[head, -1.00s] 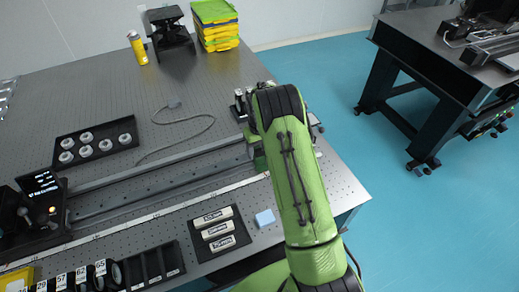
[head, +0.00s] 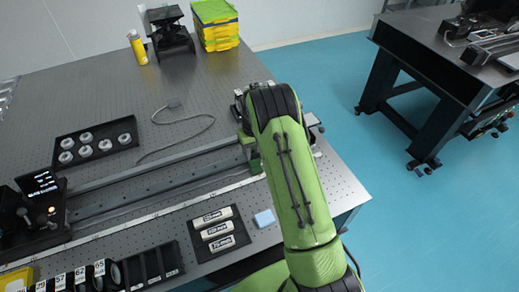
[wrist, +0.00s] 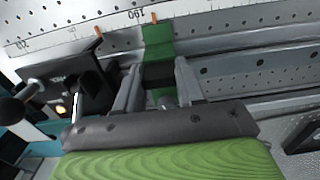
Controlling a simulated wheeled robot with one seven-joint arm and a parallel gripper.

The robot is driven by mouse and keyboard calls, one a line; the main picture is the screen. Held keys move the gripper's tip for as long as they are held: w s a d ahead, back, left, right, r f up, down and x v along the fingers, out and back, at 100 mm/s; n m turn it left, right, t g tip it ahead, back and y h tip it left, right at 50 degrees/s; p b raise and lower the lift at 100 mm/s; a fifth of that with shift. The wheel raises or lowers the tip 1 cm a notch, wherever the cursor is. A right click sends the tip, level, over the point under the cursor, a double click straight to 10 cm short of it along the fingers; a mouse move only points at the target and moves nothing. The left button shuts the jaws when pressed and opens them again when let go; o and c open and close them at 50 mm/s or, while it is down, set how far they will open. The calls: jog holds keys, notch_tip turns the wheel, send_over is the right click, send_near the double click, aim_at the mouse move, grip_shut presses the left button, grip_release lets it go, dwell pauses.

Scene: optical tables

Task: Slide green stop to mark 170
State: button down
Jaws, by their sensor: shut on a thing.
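The green stop (wrist: 158,40) sits across the rail (wrist: 235,70) in the wrist view, with an orange pointer (wrist: 154,18) at its scale end. The pointer stands just right of the upside-down label that looks like 190 on the scale (wrist: 205,14). I cannot read a 170 label. My gripper (wrist: 158,84) is shut on the green stop by its dark near part, between the two grey fingers. In the head view a little of the green stop (head: 256,164) shows beside my arm, which hides my gripper.
A black block (wrist: 62,75) with a knob stands on the rail left of my gripper, near a second orange pointer (wrist: 99,30).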

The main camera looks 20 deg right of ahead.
jog(key=a+b, duration=0.1)
jog(key=a, duration=1.7)
jog(key=shift+r, duration=0.1)
jog(key=c, duration=0.7)
grip_release()
jog(key=shift+d, duration=0.1)
notch_tip(320, 180, up, 16)
jog(key=shift+f+p, duration=0.15)
jog(key=shift+p, duration=0.65)
